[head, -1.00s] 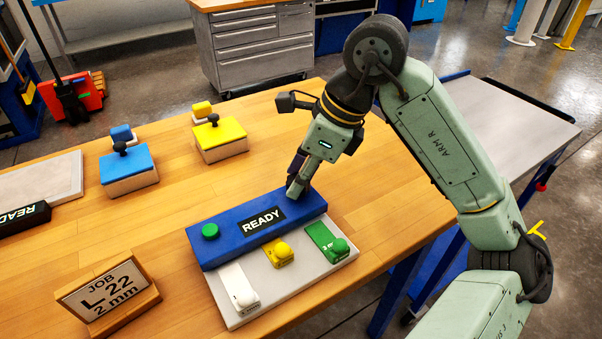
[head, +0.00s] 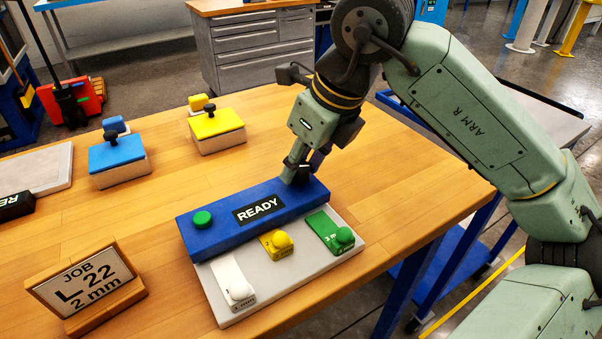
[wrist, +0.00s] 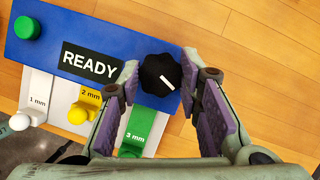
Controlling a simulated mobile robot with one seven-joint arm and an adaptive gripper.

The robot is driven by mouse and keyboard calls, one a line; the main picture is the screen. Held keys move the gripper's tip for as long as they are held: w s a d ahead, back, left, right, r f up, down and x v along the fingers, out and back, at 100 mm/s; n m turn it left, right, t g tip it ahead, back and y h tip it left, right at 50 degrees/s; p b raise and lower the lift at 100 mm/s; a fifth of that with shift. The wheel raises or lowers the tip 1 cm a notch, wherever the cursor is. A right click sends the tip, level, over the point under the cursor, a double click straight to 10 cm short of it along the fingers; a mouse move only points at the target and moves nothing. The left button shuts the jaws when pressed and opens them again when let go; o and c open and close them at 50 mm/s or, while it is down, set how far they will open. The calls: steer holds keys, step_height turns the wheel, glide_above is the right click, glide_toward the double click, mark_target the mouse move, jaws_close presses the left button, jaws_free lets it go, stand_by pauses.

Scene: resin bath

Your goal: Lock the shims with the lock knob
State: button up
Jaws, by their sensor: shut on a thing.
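The black lock knob (wrist: 158,74), with a white pointer line, sits at the right end of the blue READY fixture (head: 215,233). In the wrist view the line points down and right. My gripper (wrist: 160,76) is shut on the knob, one fingertip on each side.
A green button (head: 202,219) is on the fixture's left end. A grey plate (head: 293,271) lies under the shims. A job sign (head: 88,290) reads L 22, 2 mm. Blue (head: 118,153) and yellow (head: 217,123) topped blocks stand behind. The table is clear right of the fixture.

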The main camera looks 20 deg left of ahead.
steer(key=m+b, duration=0.1)
steer(key=m, duration=0.1)
steer(key=m+t+b, duration=0.1)
steer(key=b, duration=0.1)
steer(key=shift+s+f+m+h, duration=0.1)
steer(key=shift+f+m+h, duration=0.1)
steer(key=shift+m+h, duration=0.2)
steer(key=m+t+h+b, duration=0.1)
steer(key=m+b, duration=0.1)
steer(key=m, duration=0.1)
steer(key=shift+a+m, duration=0.1)
steer(key=shift+m, duration=0.2)
steer(key=m, duration=0.1)
steer(key=m+h, duration=0.1)
steer(key=m, duration=0.1)
steer(key=shift+s+a+r+t+b, duration=0.1)
steer(key=shift+r+t+b, duration=0.1)
steer(key=shift+t+b, duration=0.2)
steer(key=shift+m+h, duration=0.5)
steer(key=shift+m, duration=0.6)
steer(key=o, duration=1.1)
steer(key=shift+o, duration=0.2)
steer(key=shift+r, duration=0.1)
